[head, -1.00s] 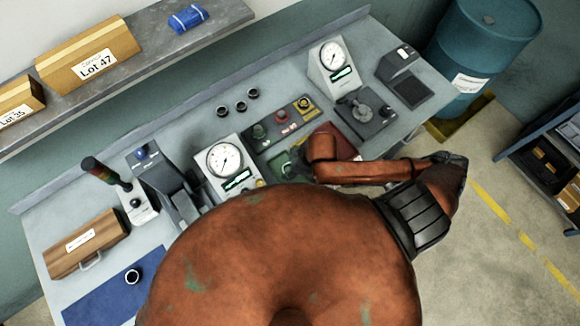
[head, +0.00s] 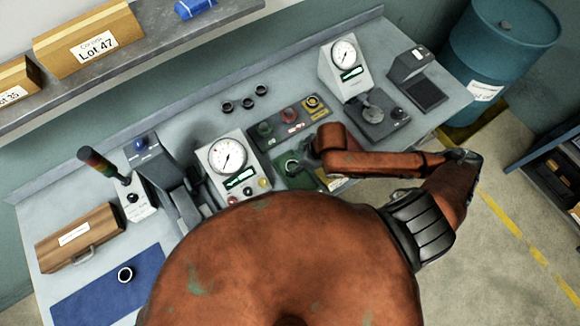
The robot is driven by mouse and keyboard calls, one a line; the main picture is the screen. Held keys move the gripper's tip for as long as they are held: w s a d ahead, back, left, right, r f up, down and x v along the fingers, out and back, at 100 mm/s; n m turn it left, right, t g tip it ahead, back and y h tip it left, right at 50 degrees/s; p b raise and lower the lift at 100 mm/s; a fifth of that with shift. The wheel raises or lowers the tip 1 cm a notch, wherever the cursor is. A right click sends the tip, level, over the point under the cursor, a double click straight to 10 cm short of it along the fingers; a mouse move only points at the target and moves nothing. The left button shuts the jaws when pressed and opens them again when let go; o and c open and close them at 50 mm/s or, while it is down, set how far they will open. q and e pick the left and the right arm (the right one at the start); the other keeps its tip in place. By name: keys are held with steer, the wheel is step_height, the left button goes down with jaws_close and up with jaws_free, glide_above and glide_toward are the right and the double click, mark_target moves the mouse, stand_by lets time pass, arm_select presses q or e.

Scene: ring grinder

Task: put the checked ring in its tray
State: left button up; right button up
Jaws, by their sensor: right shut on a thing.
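My right gripper (head: 304,153) is small and dark at the end of the orange arm, over the upper right edge of the green tray (head: 304,181). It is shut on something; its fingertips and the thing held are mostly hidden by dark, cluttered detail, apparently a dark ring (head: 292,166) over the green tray. I cannot tell whether that ring touches the tray floor. My left gripper is out of view.
Three dark rings (head: 247,103) stand at the back of the bench. Another ring (head: 125,274) lies on the blue mat (head: 85,296). A dial gauge (head: 227,155) stands left of the green tray, a button panel (head: 290,122) behind it. A second gauge (head: 344,60) stands at the right.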

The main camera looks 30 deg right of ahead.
steer(key=p, duration=0.1)
glide_above(290, 167)
steer(key=f, duration=0.5)
steer(key=shift+s+f, duration=0.15)
steer(key=shift+s, duration=0.05)
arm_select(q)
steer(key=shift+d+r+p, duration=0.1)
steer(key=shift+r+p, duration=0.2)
arm_select(e)
steer(key=shift+w+d+f, duration=0.1)
steer(key=shift+w+f, duration=0.05)
steer(key=shift+f, duration=0.8)
steer(key=shift+w+f, duration=0.1)
steer(key=shift+f, duration=0.85)
steer(key=shift+f, duration=0.1)
steer(key=o, duration=1.1)
steer(key=shift+c, duration=0.2)
steer(key=v, duration=1.2)
